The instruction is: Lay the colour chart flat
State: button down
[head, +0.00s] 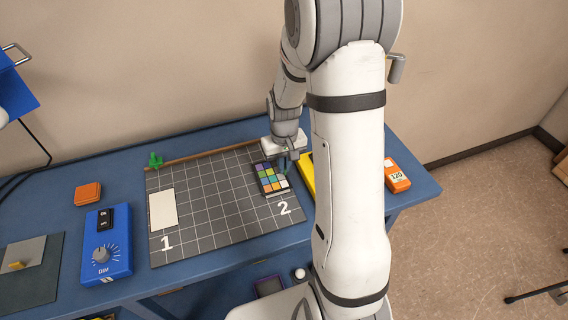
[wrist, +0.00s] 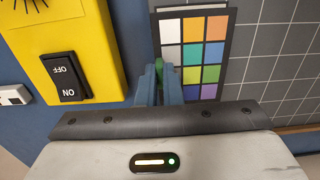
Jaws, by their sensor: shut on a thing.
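The colour chart (head: 270,179), a dark card with rows of coloured squares, lies on the gridded grey mat (head: 215,190) near its right edge, above the printed 2. It also shows in the wrist view (wrist: 205,52), right of the fingers. My gripper (head: 287,169) is at the chart's right edge in the head view. In the wrist view my gripper (wrist: 160,85) is shut on a small green piece (wrist: 159,66), seen between the fingers beside the chart. Whether the piece touches the chart is hidden. A similar green piece (head: 155,160) stands at the mat's far left corner.
A yellow box (head: 307,178) with an on/off switch (wrist: 68,77) stands close beside the gripper. An orange meter (head: 397,177) is at the right. A white card (head: 163,210) lies on the mat's left; a blue dimmer box (head: 108,243) stands left. The mat's middle is clear.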

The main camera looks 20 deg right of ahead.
jog(key=shift+f, duration=0.1)
jog(key=shift+f+b, duration=0.4)
jog(key=shift+b, duration=0.05)
jog(key=c, duration=1.5)
grip_release()
jog(key=shift+r, duration=0.15)
jog(key=shift+c, duration=0.4)
jog(key=shift+r+p, duration=2.4)
jog(key=shift+r, duration=1.05)
notch_tip(320, 180, up, 8)
jog(key=b, duration=0.1)
jog(key=shift+f, duration=0.15)
